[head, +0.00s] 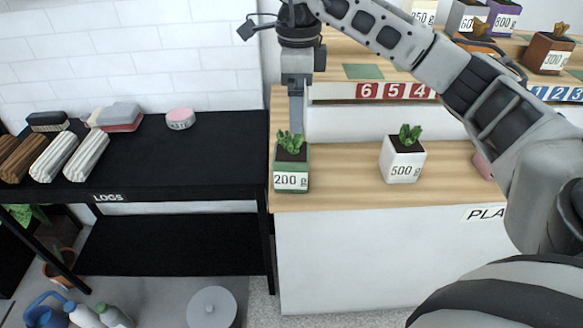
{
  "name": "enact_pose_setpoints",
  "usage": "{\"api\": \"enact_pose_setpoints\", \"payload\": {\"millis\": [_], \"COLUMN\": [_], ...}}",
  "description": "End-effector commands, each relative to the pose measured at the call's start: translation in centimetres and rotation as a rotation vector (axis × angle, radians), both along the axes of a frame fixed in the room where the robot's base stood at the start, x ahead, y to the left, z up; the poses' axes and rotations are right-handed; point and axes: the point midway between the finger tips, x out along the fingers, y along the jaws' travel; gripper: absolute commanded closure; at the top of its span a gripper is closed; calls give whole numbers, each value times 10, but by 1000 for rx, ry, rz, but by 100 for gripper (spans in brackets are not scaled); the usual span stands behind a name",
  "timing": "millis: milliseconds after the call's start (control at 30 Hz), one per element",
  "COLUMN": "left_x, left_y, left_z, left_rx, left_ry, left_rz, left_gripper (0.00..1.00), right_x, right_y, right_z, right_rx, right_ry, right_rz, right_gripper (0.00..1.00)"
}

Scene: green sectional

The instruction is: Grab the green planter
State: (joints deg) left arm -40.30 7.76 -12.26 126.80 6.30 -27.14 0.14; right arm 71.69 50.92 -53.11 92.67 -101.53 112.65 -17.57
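The green planter (291,165), with a white "200 g" label and a small green plant, stands upright at the left front corner of the wooden shelf (345,192). My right arm comes in from the right and its gripper (296,128) points down at the planter, with its fingers reaching the plant's leaves. The fingers overlap in this view, so I cannot tell whether they are open or touch the planter. The planter rests on the shelf. My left gripper is not in view.
A white "500 g" planter (402,160) stands to the right on the same shelf. Higher shelves hold more planters, including a brown "300 g" one (549,53), above red number cards (395,91). A black table (215,150) with logs and brushes stands left.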

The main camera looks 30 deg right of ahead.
Motion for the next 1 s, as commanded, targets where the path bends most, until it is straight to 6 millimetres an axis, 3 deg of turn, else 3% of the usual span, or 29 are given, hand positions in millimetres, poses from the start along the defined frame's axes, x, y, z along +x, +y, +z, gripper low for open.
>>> {"api": "enact_pose_setpoints", "payload": {"millis": [200,400,667,1000], "left_x": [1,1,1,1], "left_y": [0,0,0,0], "left_z": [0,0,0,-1], "left_rx": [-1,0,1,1], "left_ry": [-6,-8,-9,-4], "left_rz": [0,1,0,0], "left_gripper": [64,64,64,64], "right_x": [-1,0,2,12], "right_y": [1,1,2,4], "right_z": [-49,-85,-104,-148], "right_rx": [0,1,5,5], "right_ry": [7,5,3,3], "right_rz": [3,3,3,4], "right_gripper": [6,6,6,6]}}
